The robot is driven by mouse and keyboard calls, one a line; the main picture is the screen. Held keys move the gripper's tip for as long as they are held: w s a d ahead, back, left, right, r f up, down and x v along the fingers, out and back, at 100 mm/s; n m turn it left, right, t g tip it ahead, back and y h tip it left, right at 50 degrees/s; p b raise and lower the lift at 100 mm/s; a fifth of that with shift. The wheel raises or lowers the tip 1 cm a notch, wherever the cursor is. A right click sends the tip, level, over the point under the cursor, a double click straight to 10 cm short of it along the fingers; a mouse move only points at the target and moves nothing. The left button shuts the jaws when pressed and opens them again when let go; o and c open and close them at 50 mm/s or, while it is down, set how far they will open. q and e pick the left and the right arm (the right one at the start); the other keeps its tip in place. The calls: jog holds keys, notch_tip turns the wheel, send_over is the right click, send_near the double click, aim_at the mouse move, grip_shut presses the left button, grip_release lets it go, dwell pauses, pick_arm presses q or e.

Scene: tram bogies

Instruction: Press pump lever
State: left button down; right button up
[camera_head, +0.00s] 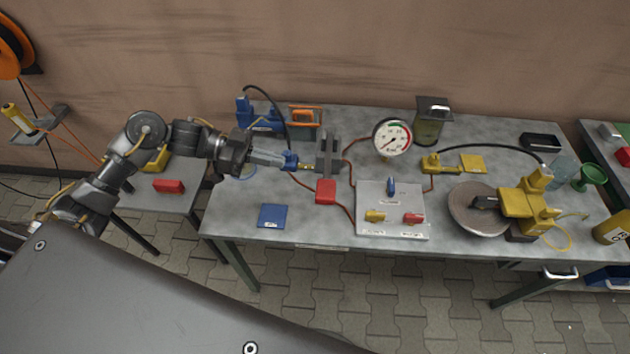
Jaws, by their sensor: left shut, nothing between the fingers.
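My left gripper (280,160) reaches in from the left over the bench. Its pale fingers are shut and empty. Their tips are close to a blue hose coupling (291,160); I cannot tell whether they touch it. The coupling sits by a brass fitting (307,166) beside a grey upright block (328,155). A blue pump (262,121) stands behind the gripper, with a black hose curving to the coupling. A yellow pump (524,204) stands at the right. I cannot clearly make out a lever on either pump. My right gripper is not in view.
A pressure gauge (392,138) stands at the back middle. A pale panel (393,222) carries blue, yellow and red handles. A round grey dish (476,215) lies beside the yellow pump. A blue pad (272,216) lies at the front left. The bench (240,230) is clear around it.

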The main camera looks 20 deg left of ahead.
pick_arm(q)
jog(key=w+d+f+p, duration=0.1)
jog(key=d+f+p, duration=0.3)
jog(key=d, duration=0.5)
notch_tip(320, 180, down, 2)
jog(key=shift+w+d+f, duration=0.25)
jog(key=shift+d, duration=0.1)
